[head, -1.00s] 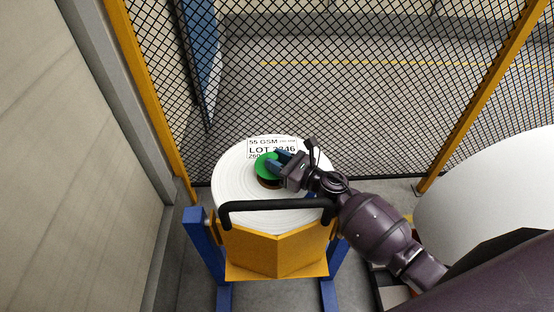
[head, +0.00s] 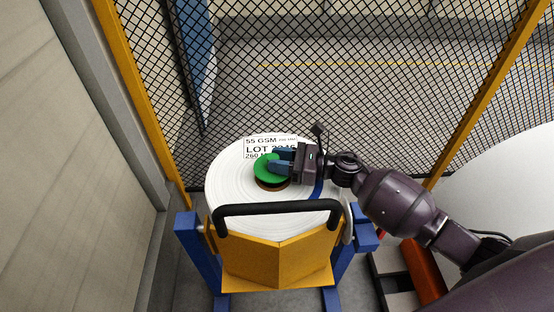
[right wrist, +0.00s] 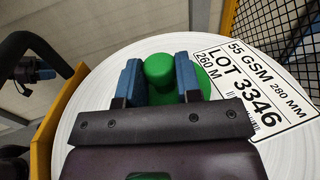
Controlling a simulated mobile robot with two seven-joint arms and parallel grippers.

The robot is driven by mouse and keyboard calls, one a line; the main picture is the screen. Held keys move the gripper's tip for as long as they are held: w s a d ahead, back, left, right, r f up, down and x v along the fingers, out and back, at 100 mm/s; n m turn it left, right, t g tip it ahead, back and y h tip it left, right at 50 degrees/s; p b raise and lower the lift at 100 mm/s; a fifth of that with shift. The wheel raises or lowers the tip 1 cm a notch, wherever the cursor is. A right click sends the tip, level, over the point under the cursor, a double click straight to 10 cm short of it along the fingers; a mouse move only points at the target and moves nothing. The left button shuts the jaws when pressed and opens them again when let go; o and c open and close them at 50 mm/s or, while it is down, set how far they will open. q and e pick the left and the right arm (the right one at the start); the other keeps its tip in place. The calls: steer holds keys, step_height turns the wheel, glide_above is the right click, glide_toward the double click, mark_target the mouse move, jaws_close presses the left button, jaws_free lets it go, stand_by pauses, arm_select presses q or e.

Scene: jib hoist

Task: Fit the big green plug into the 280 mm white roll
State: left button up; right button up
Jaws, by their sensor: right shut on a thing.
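The white roll (head: 228,180) stands on end in the blue and yellow frame, its label reading 55 GSM, 280 MM, LOT 3346 in the right wrist view (right wrist: 95,90). The big green plug (head: 266,172) is at the roll's centre, over the brown core (head: 272,186). Part of the core opening shows at the plug's near side, so the plug is not flush over it; I cannot tell its depth. My right gripper (head: 280,161) comes in from the right, its blue fingers shut on the plug's round knob (right wrist: 160,68).
A yellow cradle plate (head: 275,262) with a black handle bar (head: 280,209) stands at the roll's near side. A mesh fence (head: 340,90) is behind the roll. A grey wall (head: 60,150) is at left, and a large white roll (head: 500,190) at right.

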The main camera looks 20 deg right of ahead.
steer(key=shift+f, duration=0.1)
steer(key=shift+f+b, duration=0.3)
steer(key=shift+f, duration=0.6)
stand_by(0.4)
